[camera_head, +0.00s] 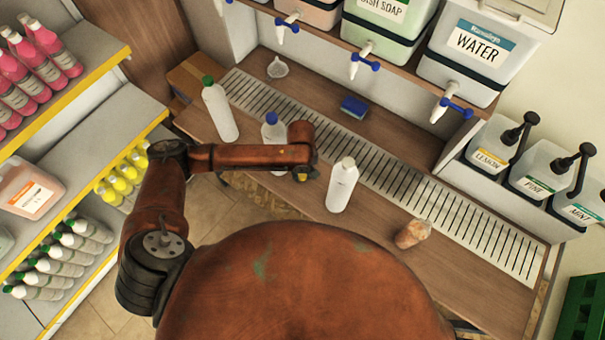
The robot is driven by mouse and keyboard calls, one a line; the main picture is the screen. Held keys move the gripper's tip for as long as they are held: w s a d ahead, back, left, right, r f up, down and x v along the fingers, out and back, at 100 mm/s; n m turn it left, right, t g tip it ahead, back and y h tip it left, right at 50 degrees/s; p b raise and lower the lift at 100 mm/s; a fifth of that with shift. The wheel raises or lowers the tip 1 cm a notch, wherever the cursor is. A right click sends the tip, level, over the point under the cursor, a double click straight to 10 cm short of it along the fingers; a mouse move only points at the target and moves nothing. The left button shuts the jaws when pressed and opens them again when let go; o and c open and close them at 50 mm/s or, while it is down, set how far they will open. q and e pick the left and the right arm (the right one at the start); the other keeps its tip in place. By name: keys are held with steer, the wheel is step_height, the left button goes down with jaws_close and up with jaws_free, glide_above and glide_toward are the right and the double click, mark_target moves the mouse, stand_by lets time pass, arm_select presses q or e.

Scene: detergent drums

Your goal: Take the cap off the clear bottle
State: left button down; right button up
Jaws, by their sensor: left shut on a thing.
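The clear bottle (273,133) stands upright on the counter with a blue cap (271,118) on it. My left forearm crosses in front of its lower body, and its base shows just below the arm. My left gripper (291,150) is at the end of this arm, close to the bottle's right side. It appears shut on the bottle, but its fingers are mostly hidden by the wrist. My right gripper is not in view.
A green-capped bottle (220,110) stands to the left and a white-capped bottle (342,185) to the right. A blue sponge (354,106), a funnel (277,67) and a crumpled brown object (412,233) lie on the counter. Tapped drums line the back.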

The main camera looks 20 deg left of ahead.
mark_target(302, 177)
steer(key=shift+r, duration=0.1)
arm_select(q)
steer(key=c, duration=2)
jaws_free()
steer(key=o, duration=0.4)
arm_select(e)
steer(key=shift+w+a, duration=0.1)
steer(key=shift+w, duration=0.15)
arm_select(q)
step_height(302, 177, up, 12)
steer(key=p, duration=0.3)
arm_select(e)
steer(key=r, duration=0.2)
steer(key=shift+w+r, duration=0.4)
arm_select(q)
steer(key=shift+s, duration=0.1)
